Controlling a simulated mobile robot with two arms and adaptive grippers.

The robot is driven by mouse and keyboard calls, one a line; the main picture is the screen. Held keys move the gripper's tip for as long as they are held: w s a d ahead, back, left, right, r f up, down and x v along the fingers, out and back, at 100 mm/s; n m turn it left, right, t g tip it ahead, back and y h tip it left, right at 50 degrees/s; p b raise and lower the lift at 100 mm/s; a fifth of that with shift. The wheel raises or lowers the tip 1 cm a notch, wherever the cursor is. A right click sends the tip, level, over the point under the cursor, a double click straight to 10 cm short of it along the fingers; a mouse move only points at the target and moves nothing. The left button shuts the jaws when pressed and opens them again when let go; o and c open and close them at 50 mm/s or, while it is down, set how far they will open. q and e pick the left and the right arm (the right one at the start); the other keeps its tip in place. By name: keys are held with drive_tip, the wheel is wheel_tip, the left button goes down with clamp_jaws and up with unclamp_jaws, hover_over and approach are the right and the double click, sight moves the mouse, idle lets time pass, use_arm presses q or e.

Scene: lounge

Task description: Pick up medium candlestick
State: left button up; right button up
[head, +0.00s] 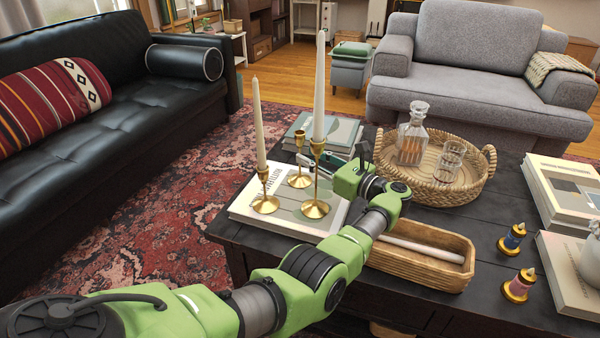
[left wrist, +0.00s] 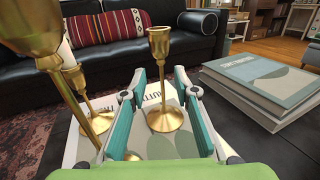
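The medium candlestick (head: 299,180) is brass, without a candle, and stands upright on a book behind two other candlesticks. In the left wrist view the medium candlestick (left wrist: 159,45) stands upright, its stem between the fingertips of my left gripper (left wrist: 160,76). The fingers are open, with gaps showing at both sides of the stem. In the head view my left gripper (head: 308,160) reaches in from the right, partly hidden behind the tall candlestick (head: 316,180). The short candlestick (head: 265,203) stands front left. Both of these hold white candles. My right gripper is not in view.
The tall candlestick (left wrist: 32,28) is close on the left in the wrist view. A wooden box (head: 425,277) with a loose candle, a woven tray (head: 470,189) with a decanter (head: 411,135), and book stacks (head: 570,190) crowd the black table (head: 480,235).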

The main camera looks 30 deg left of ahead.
use_arm(q)
drive_tip(key=a, duration=0.2)
drive_tip(key=w+a, duration=0.1)
drive_tip(key=a, duration=0.1)
drive_tip(key=shift+a+r, duration=0.1)
drive_tip(key=shift+a, duration=0.2)
clamp_jaws()
drive_tip(key=shift+r, duration=0.15)
